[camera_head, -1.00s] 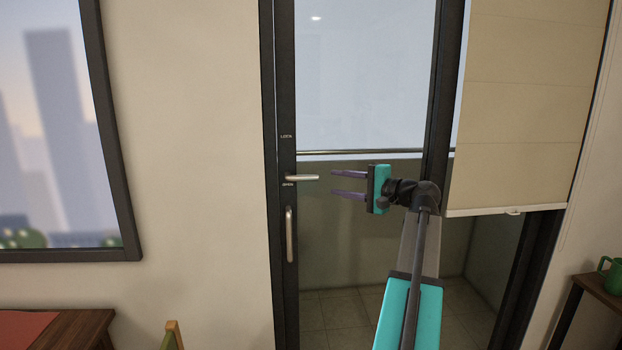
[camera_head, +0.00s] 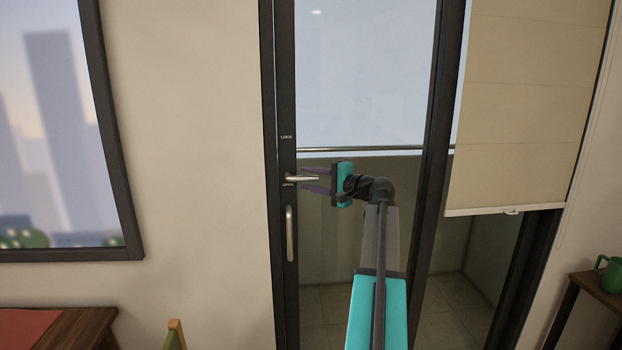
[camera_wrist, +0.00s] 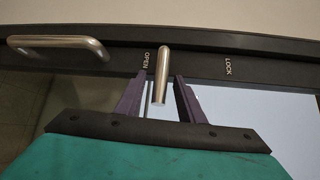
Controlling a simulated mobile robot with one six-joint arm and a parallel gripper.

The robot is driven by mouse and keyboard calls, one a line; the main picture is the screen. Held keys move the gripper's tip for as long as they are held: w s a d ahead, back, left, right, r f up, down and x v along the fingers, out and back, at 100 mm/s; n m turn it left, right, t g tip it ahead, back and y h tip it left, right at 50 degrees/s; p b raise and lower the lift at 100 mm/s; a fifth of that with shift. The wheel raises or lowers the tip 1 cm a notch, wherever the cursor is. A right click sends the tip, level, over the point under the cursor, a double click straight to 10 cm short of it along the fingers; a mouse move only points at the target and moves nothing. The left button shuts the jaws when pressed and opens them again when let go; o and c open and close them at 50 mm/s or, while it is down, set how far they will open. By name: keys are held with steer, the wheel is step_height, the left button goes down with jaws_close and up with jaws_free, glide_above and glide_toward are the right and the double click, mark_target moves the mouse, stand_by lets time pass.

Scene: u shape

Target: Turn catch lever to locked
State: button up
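The catch lever (camera_head: 304,178) is a short silver handle on the dark door frame, pointing right and roughly level in the head view. The OPEN label (camera_head: 288,185) is just below its base and the LOCK label (camera_head: 286,137) is higher up. In the wrist view the lever (camera_wrist: 162,76) stands beside the OPEN label (camera_wrist: 147,60), with the LOCK label (camera_wrist: 228,67) to the right. My gripper (camera_wrist: 151,88) is open, its two purple fingers on either side of the lever with visible gaps. The gripper also shows in the head view (camera_head: 305,180).
A silver pull handle (camera_head: 290,233) is fixed below the lever on the same frame; it also shows in the wrist view (camera_wrist: 62,43). A horizontal rail (camera_head: 370,149) runs behind the glass. A blind (camera_head: 518,110) hangs at the right.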

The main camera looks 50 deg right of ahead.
jaws_close()
steer(key=shift+d, duration=0.15)
